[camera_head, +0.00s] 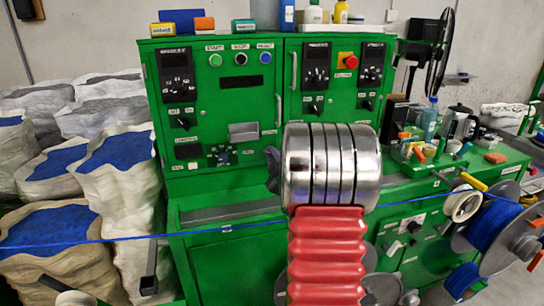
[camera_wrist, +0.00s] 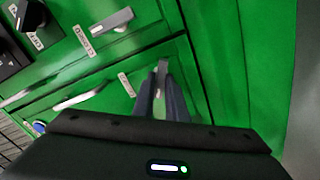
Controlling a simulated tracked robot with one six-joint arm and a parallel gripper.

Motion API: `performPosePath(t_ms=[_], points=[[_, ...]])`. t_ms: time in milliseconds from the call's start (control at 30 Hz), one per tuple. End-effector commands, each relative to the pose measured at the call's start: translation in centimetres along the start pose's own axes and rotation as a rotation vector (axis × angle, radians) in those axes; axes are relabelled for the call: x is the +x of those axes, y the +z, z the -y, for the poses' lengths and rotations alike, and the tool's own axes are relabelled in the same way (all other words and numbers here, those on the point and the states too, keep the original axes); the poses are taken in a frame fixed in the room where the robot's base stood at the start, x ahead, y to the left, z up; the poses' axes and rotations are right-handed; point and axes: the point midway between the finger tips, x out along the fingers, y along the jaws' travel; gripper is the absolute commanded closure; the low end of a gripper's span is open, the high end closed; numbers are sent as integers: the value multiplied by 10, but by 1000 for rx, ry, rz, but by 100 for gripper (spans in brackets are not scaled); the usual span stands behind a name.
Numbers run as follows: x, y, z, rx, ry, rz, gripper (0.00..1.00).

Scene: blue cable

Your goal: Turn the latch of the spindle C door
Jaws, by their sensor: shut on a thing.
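In the wrist view, my gripper (camera_wrist: 162,82) is shut on a light grey latch (camera_wrist: 162,66) on a green door panel. The latch stands between the two dark fingertips, roughly upright in the picture, and its lower part is hidden by them. A small white label (camera_wrist: 127,85) sits left of it, too small to read, so I cannot confirm it says spindle C. In the head view my own arm hides the latch and most of the gripper.
A second grey latch (camera_wrist: 112,22) and a long pale handle (camera_wrist: 80,97) are on neighbouring panels in the wrist view. In the head view, a blue cable (camera_head: 230,229) crosses in front of the green machine (camera_head: 225,275). White sacks (camera_head: 50,240) stand left, a cable reel (camera_head: 490,232) right.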

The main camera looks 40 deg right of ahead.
Motion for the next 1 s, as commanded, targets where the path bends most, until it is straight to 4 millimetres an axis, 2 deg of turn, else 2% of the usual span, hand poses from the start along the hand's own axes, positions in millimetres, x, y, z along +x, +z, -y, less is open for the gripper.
performPosePath(t_ms=[500,700,1000], points=[[0,-3,7,-436,-6,-8,100],[0,-2,8,-522,-7,-9,100],[0,-2,8,-556,-8,-8,100]])
